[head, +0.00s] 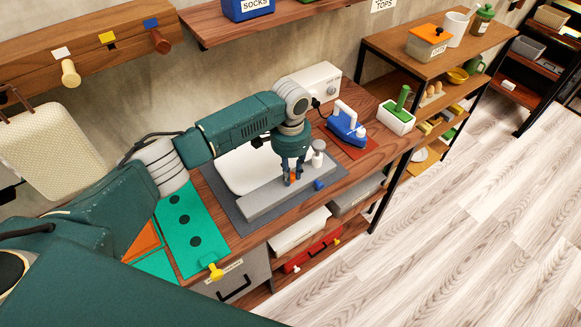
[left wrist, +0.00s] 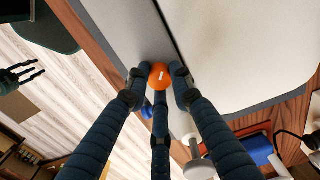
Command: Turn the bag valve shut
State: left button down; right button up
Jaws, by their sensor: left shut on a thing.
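A white, rounded bag (head: 243,168) lies on a dark grey mat (head: 325,180) on the wooden bench, behind a long grey block (head: 262,199). The orange valve knob (head: 294,177) is at the block's right part, partly hidden by my fingers. My left gripper (head: 292,172) points down and is shut on it. In the left wrist view the round orange knob (left wrist: 158,77) with a white mark sits between the three fingertips (left wrist: 159,84). My right gripper (left wrist: 24,73) shows only at the left of the wrist view, fingers apart and empty, away from the bench.
A grey-capped post (head: 318,152) and a small blue piece (head: 319,184) stand close right of my left gripper. A blue iron (head: 346,122) and a green-handled white box (head: 397,116) are farther right. A green mat (head: 190,207) lies left.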

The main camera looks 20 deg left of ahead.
pick_arm(q)
jog(key=m+p, duration=0.1)
jog(key=m, duration=0.3)
jog(key=shift+r+m+p, duration=0.1)
jog(key=shift+m+p, duration=0.55)
jog(key=shift+m, duration=2.15)
jog(key=c, duration=1.8)
grip_release()
jog(key=shift+r, duration=0.15)
notch_tip(320, 180, up, 12)
jog(key=shift+f, duration=0.2)
